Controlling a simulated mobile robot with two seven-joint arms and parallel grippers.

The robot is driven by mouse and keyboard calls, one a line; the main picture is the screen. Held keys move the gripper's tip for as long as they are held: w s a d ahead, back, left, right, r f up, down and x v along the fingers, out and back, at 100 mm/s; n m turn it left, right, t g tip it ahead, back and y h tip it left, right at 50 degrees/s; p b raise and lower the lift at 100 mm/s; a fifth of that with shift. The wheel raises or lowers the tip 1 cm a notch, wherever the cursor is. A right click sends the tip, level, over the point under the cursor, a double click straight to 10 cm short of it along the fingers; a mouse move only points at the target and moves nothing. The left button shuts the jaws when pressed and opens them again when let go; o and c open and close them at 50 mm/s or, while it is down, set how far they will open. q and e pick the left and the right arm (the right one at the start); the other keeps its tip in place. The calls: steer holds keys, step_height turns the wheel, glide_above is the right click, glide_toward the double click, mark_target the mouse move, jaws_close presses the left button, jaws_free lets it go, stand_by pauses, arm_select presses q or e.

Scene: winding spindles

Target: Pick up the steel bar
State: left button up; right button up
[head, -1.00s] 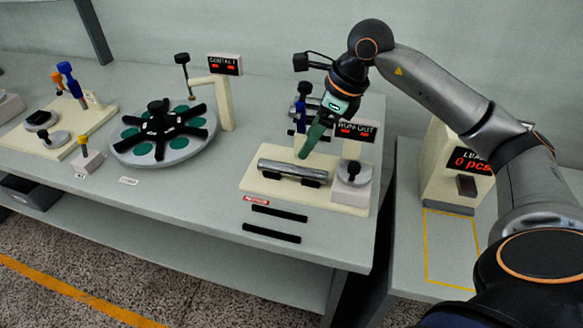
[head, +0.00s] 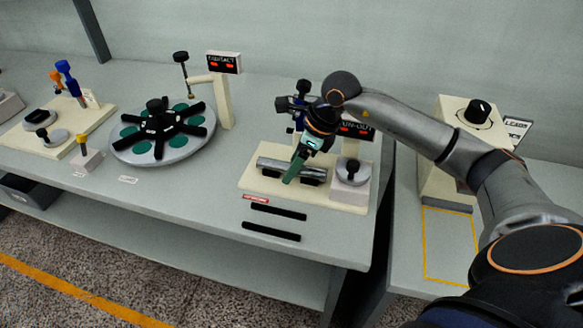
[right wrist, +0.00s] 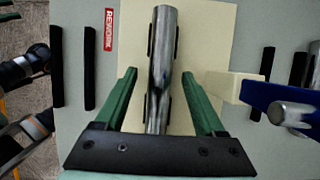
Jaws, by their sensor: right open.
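The steel bar (head: 268,163) is a shiny grey cylinder lying on black rests on the cream run-out base (head: 254,184). My right gripper (head: 289,181) reaches down over the bar from behind and hides part of its middle. In the right wrist view the bar (right wrist: 160,50) runs lengthwise between the two green fingers of the open gripper (right wrist: 159,76), with a gap on each side. Its near end is hidden behind the dark palm.
A black-knobbed block (head: 352,182) stands right of the bar, and the run-out display (head: 356,129) is behind. Two black strips (head: 272,231) lie in front beside a red rework label (head: 255,199). A round indexing plate (head: 185,152) stands left. A yellow-outlined area (head: 449,247) is clear.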

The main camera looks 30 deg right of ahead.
jaws_close()
stand_by(0.4)
steer(key=shift+r, duration=0.15)
stand_by(0.7)
